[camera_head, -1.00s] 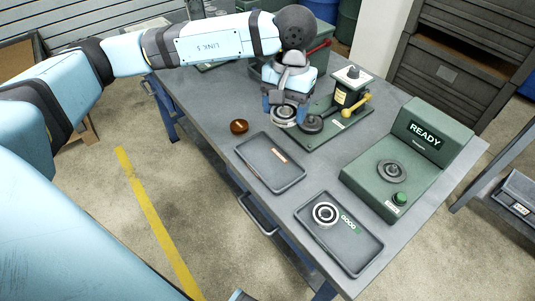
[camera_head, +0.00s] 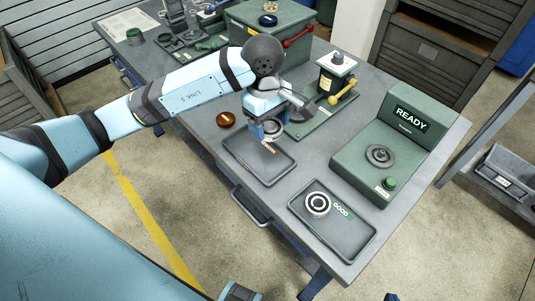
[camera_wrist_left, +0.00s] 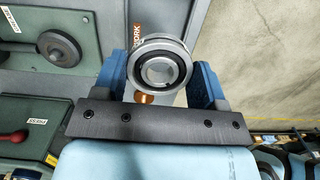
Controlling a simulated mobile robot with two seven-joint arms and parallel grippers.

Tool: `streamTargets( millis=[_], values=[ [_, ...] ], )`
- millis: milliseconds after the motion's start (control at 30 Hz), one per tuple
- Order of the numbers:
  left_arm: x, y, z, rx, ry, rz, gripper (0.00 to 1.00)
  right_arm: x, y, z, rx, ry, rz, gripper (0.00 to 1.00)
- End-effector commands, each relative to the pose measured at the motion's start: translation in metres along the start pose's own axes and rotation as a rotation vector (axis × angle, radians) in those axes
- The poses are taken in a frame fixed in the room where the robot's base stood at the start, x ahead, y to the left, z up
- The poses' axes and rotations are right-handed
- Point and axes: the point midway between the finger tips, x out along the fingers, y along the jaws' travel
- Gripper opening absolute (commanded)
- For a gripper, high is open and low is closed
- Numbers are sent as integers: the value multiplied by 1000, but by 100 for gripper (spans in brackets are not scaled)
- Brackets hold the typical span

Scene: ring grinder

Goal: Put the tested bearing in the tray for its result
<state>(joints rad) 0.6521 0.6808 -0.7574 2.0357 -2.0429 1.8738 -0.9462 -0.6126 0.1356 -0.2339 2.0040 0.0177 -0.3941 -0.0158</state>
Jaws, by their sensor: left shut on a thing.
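My left gripper (camera_head: 268,133) is shut on a silver ring bearing (camera_head: 273,127) and holds it over the far end of the grey tray with an orange label (camera_head: 260,172). In the left wrist view the bearing (camera_wrist_left: 160,66) sits between the two blue fingers, in front of the tray's orange label, which reads "...ORK" (camera_wrist_left: 137,36). The other grey tray, labelled GOOD (camera_head: 345,240), holds another bearing (camera_head: 317,204). The green tester (camera_head: 350,160) shows READY, and no bearing sits on its round seat (camera_head: 380,156).
A brown round piece (camera_head: 226,119) lies left of the orange-labelled tray. A green box with a red handle (camera_head: 270,35) stands further back. Bare tabletop separates the trays.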

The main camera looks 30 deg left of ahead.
Motion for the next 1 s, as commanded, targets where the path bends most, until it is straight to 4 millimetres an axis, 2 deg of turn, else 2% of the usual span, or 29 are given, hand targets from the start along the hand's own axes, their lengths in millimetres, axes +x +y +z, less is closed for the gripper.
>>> streamTargets(
  millis=[100,300,567,800,1000],
  values=[
    [33,-1,-3,-1,-2,-5,30,-2,0,-2,-2,0,0,0],
    [72,-1,-8,2,-1,-3,30,-3,0,-2,-5,0,1,0],
    [92,0,-11,2,0,-1,30,-3,0,-2,-7,-1,0,0],
    [124,0,-15,2,-1,-1,30,-4,0,-3,-9,1,0,0],
    [125,0,-15,3,1,1,30,-4,0,-3,-9,1,0,0]
  ],
)
